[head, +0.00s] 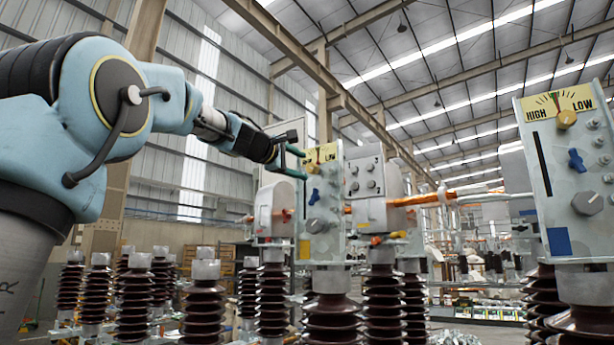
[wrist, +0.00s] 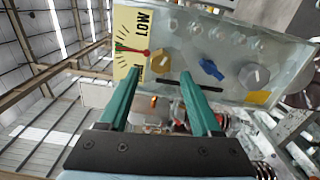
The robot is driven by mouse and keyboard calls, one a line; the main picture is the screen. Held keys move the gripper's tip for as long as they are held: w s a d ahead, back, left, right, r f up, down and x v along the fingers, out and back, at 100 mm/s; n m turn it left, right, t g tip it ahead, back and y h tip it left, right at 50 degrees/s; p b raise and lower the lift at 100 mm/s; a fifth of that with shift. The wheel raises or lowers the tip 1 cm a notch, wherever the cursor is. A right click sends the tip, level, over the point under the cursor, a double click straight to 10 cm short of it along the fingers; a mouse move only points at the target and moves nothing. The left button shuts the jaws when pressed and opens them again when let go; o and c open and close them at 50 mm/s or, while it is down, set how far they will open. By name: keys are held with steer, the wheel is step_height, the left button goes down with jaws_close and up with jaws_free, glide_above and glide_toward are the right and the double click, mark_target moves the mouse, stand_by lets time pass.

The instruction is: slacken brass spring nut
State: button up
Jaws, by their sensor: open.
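The brass spring nut (wrist: 160,62) is a round golden knob on a pale grey plate, just below a yellow HIGH–LOW gauge (wrist: 131,42) whose needle stands near the middle. In the head view the nut (head: 313,168) shows small on the middle unit's plate. My gripper (wrist: 160,80) is open, with its two green fingers apart and nothing between them. In the wrist view the nut appears between and just beyond the fingertips. In the head view the gripper (head: 301,162) reaches the plate's left side near the gauge. Whether a finger touches the nut, I cannot tell.
A blue knob (wrist: 211,69) and a grey knob (wrist: 253,76) sit on the same plate. A similar unit with its own gauge (head: 558,103) stands at the right. Brown ribbed insulators (head: 332,318) line the front. An orange-copper bar (head: 425,199) runs between units.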

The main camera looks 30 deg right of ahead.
steer(key=b+v, duration=0.2)
steer(key=v, duration=0.4)
steer(key=shift+a+f, duration=0.1)
steer(key=w+a+f+y, duration=0.2)
steer(key=w+f, duration=0.1)
steer(key=f, duration=0.5)
steer(key=w+a+f+y, duration=0.3)
steer(key=f, duration=0.6)
steer(key=a+f+m+g+y, duration=0.1)
steer(key=a+f+y, duration=0.1)
steer(key=a+f, duration=0.35)
steer(key=a+f+y, duration=0.1)
steer(key=a+f, duration=0.1)
steer(key=f, duration=0.7)
steer(key=a+f+m+g+y, duration=0.1)
steer(key=a+f+y, duration=0.1)
steer(key=a+f, duration=0.35)
steer(key=s+a+f+m+g+y, duration=0.2)
steer(key=s+a+f, duration=0.6)
steer(key=f, duration=0.5)
steer(key=s+a+f+m+g+y, duration=0.3)
steer(key=s+a+f, duration=0.5)
steer(key=s+f, duration=0.4)
steer(key=shift+a+f+m, duration=0.25)
steer(key=shift+f+m, duration=0.05)
steer(key=shift+f, duration=0.2)
